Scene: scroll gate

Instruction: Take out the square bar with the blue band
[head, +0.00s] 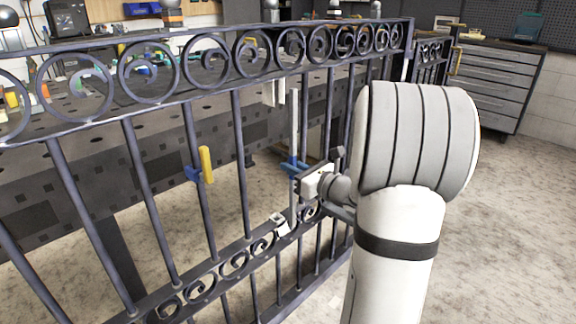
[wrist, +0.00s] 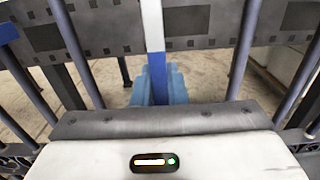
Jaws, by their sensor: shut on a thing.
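The square bar with the blue band (head: 294,118) stands about upright in the gate, pale grey-white in the head view. In the wrist view the white bar (wrist: 152,22) runs down the middle, and its blue band (wrist: 156,64) shows just above my fingers. My gripper (head: 292,166), with blue fingers, is shut on the bar at about mid-height; the fingers also show in the wrist view (wrist: 158,88). A white fitting (head: 280,222) sits near the bar's lower end on the gate's lower rail. The fingers hide the held part, and I cannot tell whether the lower end is seated.
The dark iron gate (head: 240,120) has round bars on both sides of the held bar and scroll rows above and below. A blue and yellow clamp (head: 205,165) sits on a bar to the left. A workbench (head: 90,170) stands behind; a drawer cabinet (head: 495,80) stands far right.

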